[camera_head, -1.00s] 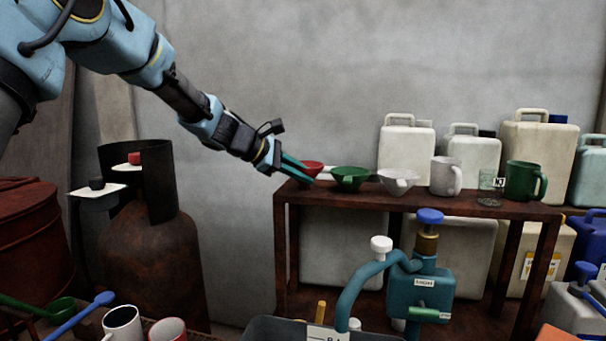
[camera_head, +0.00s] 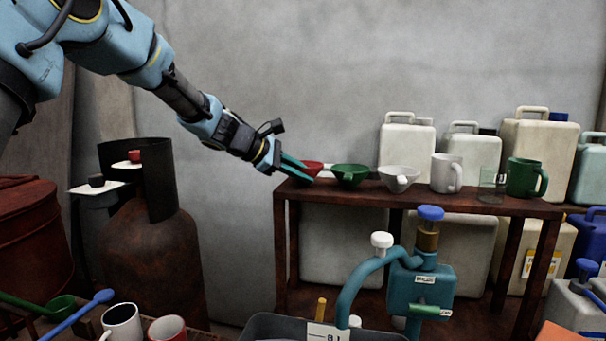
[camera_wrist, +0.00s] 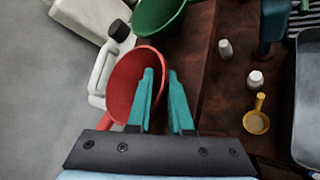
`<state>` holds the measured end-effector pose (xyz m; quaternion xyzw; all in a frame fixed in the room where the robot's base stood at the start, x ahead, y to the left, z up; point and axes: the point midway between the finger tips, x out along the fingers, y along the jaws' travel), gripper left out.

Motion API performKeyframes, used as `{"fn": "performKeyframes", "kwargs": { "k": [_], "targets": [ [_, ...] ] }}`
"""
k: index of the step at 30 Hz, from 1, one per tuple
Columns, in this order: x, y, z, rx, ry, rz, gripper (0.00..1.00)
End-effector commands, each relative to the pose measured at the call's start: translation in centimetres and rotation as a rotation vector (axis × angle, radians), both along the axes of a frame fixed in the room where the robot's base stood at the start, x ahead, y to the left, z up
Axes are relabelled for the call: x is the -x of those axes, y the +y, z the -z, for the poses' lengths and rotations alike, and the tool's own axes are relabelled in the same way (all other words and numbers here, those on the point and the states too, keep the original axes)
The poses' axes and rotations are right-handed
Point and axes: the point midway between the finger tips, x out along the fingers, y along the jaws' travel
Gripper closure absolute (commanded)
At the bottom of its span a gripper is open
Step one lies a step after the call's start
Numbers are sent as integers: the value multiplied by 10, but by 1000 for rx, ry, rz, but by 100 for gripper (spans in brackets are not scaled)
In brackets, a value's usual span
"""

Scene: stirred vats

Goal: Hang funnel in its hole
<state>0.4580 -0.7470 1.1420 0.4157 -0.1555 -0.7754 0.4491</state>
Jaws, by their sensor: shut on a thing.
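The red funnel (camera_head: 314,166) is at the left end of the brown wooden rack's top board (camera_head: 425,199). My gripper (camera_head: 303,171) reaches it from the upper left, with its teal fingers pointing down to the right. In the wrist view, my gripper (camera_wrist: 160,75) is shut on the wall of the red funnel (camera_wrist: 124,84), one finger inside the bowl and the other outside. The funnel's spout and any hole under it are hidden, so I cannot tell whether it sits in the board or just above it.
A green funnel (camera_head: 350,175) and a white funnel (camera_head: 398,178) stand to the right on the board, then a white mug (camera_head: 444,174), a glass and a green mug (camera_head: 522,177). Canisters stand behind. A teal pump (camera_head: 424,286) is in front. The wall space above is free.

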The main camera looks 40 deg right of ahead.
Motion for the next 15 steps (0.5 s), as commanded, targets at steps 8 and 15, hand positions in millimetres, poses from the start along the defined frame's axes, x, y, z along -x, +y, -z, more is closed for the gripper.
{"fn": "performKeyframes", "kwargs": {
  "k": [8, 15],
  "targets": [
    [0, 0, 0, 0, 0, 0, 56],
    [0, 0, 0, 0, 0, 0, 46]
  ]
}}
